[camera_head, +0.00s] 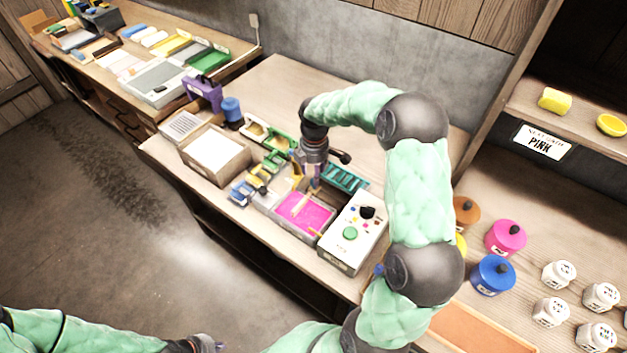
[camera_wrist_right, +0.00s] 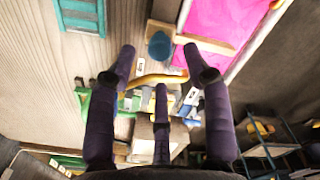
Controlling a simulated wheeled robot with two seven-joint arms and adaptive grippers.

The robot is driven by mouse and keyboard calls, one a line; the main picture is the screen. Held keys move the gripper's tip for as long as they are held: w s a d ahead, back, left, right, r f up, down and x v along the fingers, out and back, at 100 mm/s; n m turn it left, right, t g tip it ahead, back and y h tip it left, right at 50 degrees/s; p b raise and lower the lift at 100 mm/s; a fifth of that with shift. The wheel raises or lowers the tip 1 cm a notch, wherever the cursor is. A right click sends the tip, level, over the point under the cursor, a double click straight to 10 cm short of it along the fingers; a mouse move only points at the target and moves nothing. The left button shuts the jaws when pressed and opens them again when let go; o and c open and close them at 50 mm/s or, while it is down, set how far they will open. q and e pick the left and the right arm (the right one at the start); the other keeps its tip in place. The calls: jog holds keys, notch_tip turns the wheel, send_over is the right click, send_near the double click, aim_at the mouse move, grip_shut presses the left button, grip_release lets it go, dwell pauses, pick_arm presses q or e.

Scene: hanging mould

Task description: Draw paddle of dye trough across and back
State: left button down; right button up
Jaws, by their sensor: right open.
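The dye trough (camera_head: 327,222) is a pale box filled with bright pink dye (camera_head: 303,211). In the right wrist view the pink dye (camera_wrist_right: 225,20) is at the upper right. A wooden bar, seemingly the paddle (camera_wrist_right: 206,41), lies along the dye's near end there. A round blue knob (camera_wrist_right: 159,46) stands on wood beside it, between my right fingertips in the picture; I cannot tell the depth between them. My right gripper (camera_head: 312,182) is above the trough's back end, open and empty. My left gripper (camera_head: 208,345) is cut off by the bottom edge; its fingers are unclear.
A white control box (camera_head: 352,236) with a green button stands right of the trough. A teal rack (camera_head: 345,178) is behind it. A box with white sheets (camera_head: 214,154) and small clamps lie left.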

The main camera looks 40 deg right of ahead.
aim_at(305, 200)
jog(key=shift+f+b, duration=0.35)
jog(key=shift+f, duration=1.65)
grip_shut()
